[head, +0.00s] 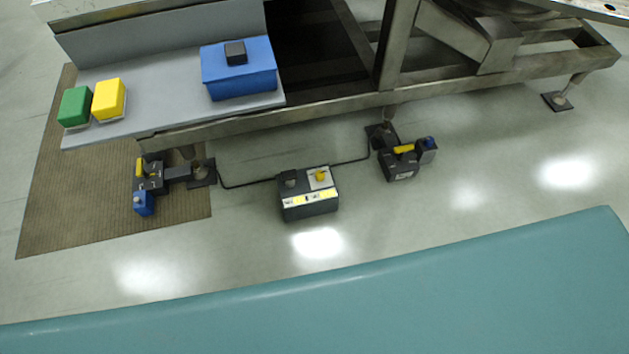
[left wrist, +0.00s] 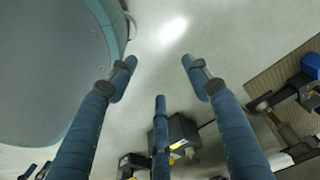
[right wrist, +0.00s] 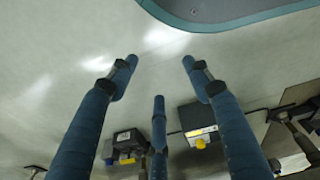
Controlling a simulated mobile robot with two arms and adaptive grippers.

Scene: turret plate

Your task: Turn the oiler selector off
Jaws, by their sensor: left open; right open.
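A dark box (head: 309,209) stands on the floor, with a yellow knob (head: 320,176) on a pale plate and a black knob (head: 290,181) on top. I cannot tell from markings which knob is the oiler selector. The box also shows in the left wrist view (left wrist: 183,130) and right wrist view (right wrist: 197,116), where its yellow knob (right wrist: 200,143) is partly visible. My left gripper (left wrist: 160,78) and right gripper (right wrist: 160,78) are open and empty, with the box beyond their fingers. Neither gripper shows in the head view. The knobs' exact pointing is too small to read.
Black cables join the box to a left floor unit (head: 152,183) and a right floor unit (head: 402,166). A metal frame (head: 340,108) stands behind. Its grey shelf (head: 160,92) holds a blue box (head: 240,82), a yellow block and a green block. Floor before the box is clear.

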